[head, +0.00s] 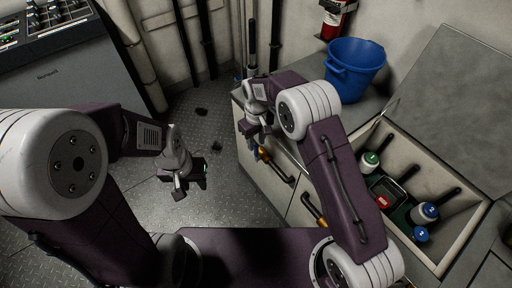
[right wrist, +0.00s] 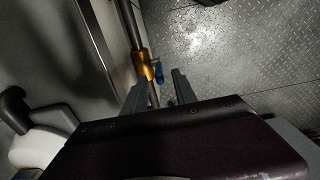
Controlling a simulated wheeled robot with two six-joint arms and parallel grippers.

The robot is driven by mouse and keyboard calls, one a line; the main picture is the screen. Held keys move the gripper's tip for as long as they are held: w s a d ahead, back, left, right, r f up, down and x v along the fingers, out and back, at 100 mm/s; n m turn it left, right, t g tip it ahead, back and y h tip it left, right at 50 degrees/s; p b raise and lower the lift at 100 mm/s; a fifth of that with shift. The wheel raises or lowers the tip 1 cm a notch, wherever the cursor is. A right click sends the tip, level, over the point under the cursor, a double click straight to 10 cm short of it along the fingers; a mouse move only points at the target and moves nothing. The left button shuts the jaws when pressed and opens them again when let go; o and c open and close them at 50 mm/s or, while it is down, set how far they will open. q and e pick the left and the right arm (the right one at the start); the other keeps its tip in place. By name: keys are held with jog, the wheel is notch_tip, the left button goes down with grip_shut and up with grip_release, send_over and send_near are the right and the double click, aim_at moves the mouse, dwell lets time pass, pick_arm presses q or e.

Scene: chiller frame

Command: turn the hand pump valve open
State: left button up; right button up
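The hand pump valve (right wrist: 143,66) shows in the right wrist view as a brass-coloured body on a dark pipe, with a small blue handle (right wrist: 159,72) on its right side. My right gripper (right wrist: 159,88) is open; its two grey fingers point toward the valve, and the blue handle appears in the gap near their tips. I cannot tell whether they touch it. In the head view my right gripper (head: 252,127) is beside the cabinet front, and the valve is mostly hidden there. My left gripper (head: 188,184) hangs over the floor, away from the valve; its finger opening is unclear.
A blue bucket (head: 354,68) stands on the counter, with a red extinguisher (head: 335,18) behind it. An open chest (head: 452,250) holds several bottles. Handles (head: 277,167) stick out from the cabinet front. The metal floor (head: 215,225) is mostly clear.

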aim_at(256, 151)
notch_tip(256, 151, down, 6)
jog(key=shift+f+b, duration=0.1)
jog(key=shift+b, duration=0.55)
grip_shut()
dwell(0.9)
